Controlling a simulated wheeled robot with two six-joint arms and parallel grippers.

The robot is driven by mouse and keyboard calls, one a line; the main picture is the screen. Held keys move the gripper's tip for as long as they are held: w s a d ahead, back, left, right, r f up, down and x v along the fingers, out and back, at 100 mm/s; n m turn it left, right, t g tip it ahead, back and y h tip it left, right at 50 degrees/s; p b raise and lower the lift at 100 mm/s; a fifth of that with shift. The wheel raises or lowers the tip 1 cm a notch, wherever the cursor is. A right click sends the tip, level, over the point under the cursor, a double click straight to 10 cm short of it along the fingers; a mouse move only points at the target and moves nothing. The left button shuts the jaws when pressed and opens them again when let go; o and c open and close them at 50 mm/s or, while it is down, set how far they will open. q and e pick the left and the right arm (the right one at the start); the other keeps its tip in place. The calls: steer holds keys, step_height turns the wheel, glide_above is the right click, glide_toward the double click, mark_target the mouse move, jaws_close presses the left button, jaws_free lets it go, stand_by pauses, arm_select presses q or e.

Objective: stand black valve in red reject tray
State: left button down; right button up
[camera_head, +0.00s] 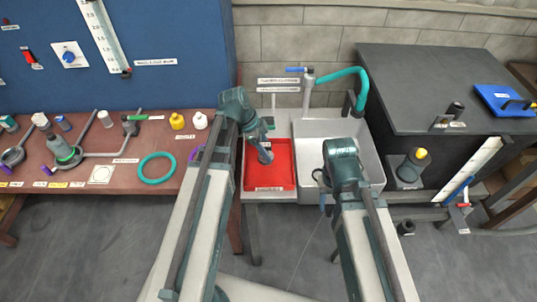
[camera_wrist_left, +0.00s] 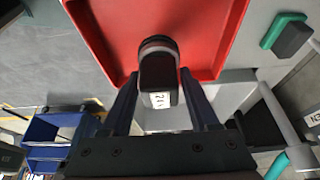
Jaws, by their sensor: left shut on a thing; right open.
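The red reject tray (camera_head: 284,181) sits on the light bench in the head view, and its red floor and wall (camera_wrist_left: 100,35) fill the top of the left wrist view. My left gripper (camera_head: 265,152) is over the tray. It is shut on the black valve (camera_wrist_left: 158,72), a dark rounded piece with a white label, between both fingers (camera_wrist_left: 158,100). In the head view the valve is small and mostly hidden by the gripper; I cannot tell whether it touches the tray floor. My right gripper (camera_head: 325,197) is open over the grey sink's front edge, partly hidden by its arm.
A brown bench (camera_head: 125,183) with fittings and a teal ring (camera_head: 157,168) lies left. A dark table (camera_head: 430,85) with a blue tray (camera_head: 505,100) stands right.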

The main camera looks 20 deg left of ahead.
arm_select(q)
steer(key=b+x, duration=0.3)
steer(key=shift+w+a+f, duration=0.1)
steer(key=shift+w+a, duration=0.1)
steer(key=shift+f, duration=0.3)
steer(key=shift+f+b, duration=0.15)
steer(key=shift+b, duration=0.3)
steer(key=shift+c, duration=0.7)
jaws_free()
